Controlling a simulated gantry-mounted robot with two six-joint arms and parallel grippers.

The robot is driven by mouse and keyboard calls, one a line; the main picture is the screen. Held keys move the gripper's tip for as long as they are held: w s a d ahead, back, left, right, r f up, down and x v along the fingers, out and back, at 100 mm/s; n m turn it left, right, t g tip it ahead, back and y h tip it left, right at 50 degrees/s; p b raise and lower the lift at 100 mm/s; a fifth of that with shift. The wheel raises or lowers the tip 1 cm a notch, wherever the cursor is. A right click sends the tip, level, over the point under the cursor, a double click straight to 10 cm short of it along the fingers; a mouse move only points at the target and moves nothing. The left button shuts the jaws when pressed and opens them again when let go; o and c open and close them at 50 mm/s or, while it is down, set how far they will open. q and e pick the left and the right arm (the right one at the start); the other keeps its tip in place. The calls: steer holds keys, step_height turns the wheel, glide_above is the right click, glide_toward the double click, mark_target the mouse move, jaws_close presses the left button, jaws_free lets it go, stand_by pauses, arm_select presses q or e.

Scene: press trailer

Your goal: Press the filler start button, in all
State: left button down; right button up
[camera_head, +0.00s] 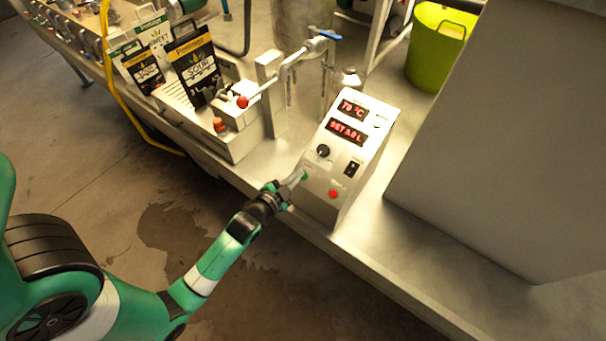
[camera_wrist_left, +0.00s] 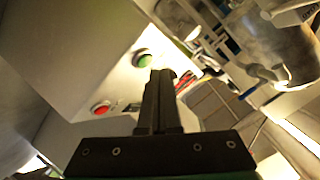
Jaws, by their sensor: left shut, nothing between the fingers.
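The filler control box (camera_head: 352,150) is a white sloped unit with two red digital displays, a black knob, a black switch, a green button (camera_head: 304,175) and a red button (camera_head: 333,194). My left gripper (camera_head: 299,178) is shut and empty, with its tips at the box's lower left face, by the green button. In the left wrist view the shut fingers (camera_wrist_left: 160,80) point up, with the green button (camera_wrist_left: 143,59) just beyond and slightly left of the tips. The red button (camera_wrist_left: 101,108) is further left. I cannot tell whether the tips touch the green button. My right gripper is not in view.
A press with a red-knobbed lever (camera_head: 243,102) stands left of the box, beside black pouches (camera_head: 195,65). A lime green bucket (camera_head: 437,48) stands at the back. A large grey panel (camera_head: 510,140) fills the right. The bench's front edge is below the box.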

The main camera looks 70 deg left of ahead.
arm_select(q)
steer(key=shift+f, duration=0.15)
stand_by(0.6)
steer(key=shift+w+a+f, duration=0.1)
steer(key=shift+w+f, duration=0.1)
steer(key=shift+f, duration=0.05)
steer(key=shift+w+a+f+b, duration=0.1)
steer(key=shift+w+f+b, duration=0.05)
steer(key=shift+f+b, duration=0.3)
stand_by(0.5)
steer(key=shift+r, duration=0.2)
steer(key=shift+s+d+r+p, duration=0.2)
steer(key=shift+s+r+p, duration=0.15)
steer(key=shift+r+p, duration=0.45)
steer(key=shift+f, duration=0.1)
steer(key=r+p, duration=0.1)
steer(key=s+r+p, duration=0.1)
steer(key=r+p, duration=0.1)
steer(key=s+d+r+p, duration=0.1)
steer(key=p, duration=0.1)
steer(key=shift+r, duration=0.15)
stand_by(0.5)
